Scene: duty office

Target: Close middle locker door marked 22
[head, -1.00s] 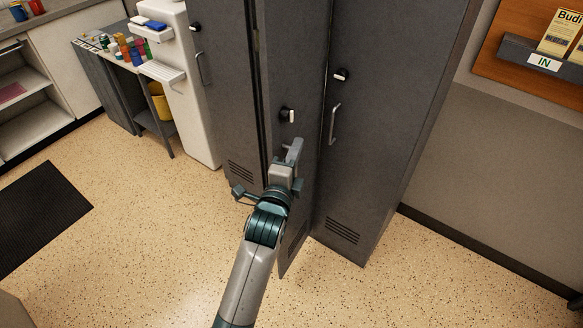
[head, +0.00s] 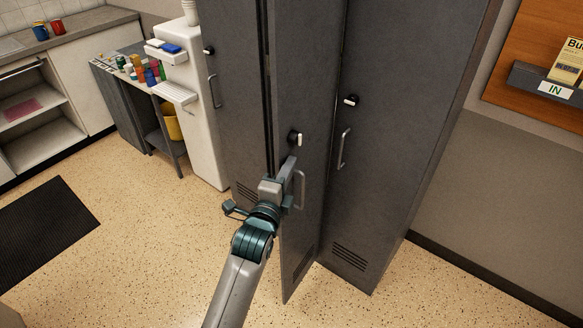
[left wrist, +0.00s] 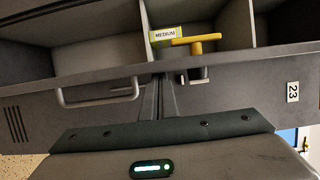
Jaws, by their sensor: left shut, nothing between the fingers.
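Three dark grey lockers stand side by side in the head view. The middle door (head: 310,90) is ajar, its left edge swung out toward me past the right locker. It has a black and white latch (head: 295,139) and a bar handle (head: 300,190); its number is not readable here. My left gripper (head: 289,162) is shut and empty, at the door's left part, just left of the handle and below the latch. Whether it touches the door I cannot tell. My right gripper is out of view.
The right locker (head: 395,110) and left locker (head: 230,100) look shut. A white water dispenser (head: 203,120) stands left of them. The speckled floor (head: 150,240) in front is clear, with a black mat (head: 42,225) at left. A MEDIUM label (left wrist: 165,35) shows by a yellow handle (left wrist: 195,40).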

